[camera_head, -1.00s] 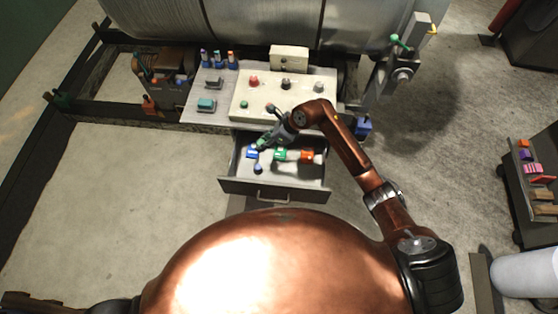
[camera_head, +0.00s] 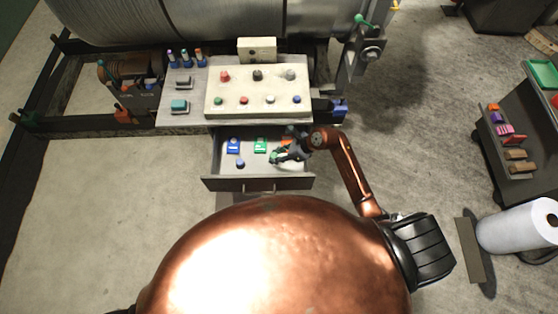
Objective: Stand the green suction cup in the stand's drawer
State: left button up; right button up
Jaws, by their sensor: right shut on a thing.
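The stand's drawer (camera_head: 257,183) is pulled open below the panel. My right gripper (camera_head: 279,156) is in or just above its right half, shut on the green suction cup (camera_head: 274,157), which is small and partly hidden by the fingers. I cannot tell whether the cup touches the drawer floor. In the drawer are a blue block (camera_head: 234,145), a small blue cup (camera_head: 240,163) in front of it, a green block (camera_head: 261,145) and an orange block (camera_head: 287,141), partly hidden behind my gripper. My left gripper is out of view.
A panel (camera_head: 250,107) with several coloured knobs stands above the drawer, with a cream box (camera_head: 257,49) behind it. A shelf cart (camera_head: 512,173) with coloured items and a white roll (camera_head: 519,225) are at the right. Open floor lies at the left.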

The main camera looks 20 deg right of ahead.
aim_at(279, 165)
jog(key=f, duration=0.2)
jog(key=d+f, duration=0.1)
jog(key=shift+s+f, duration=0.25)
jog(key=shift+s, duration=0.1)
jog(key=shift+f, duration=0.45)
jog(key=o, duration=1.2)
jog(key=shift+c, duration=0.2)
jog(key=v, duration=1.2)
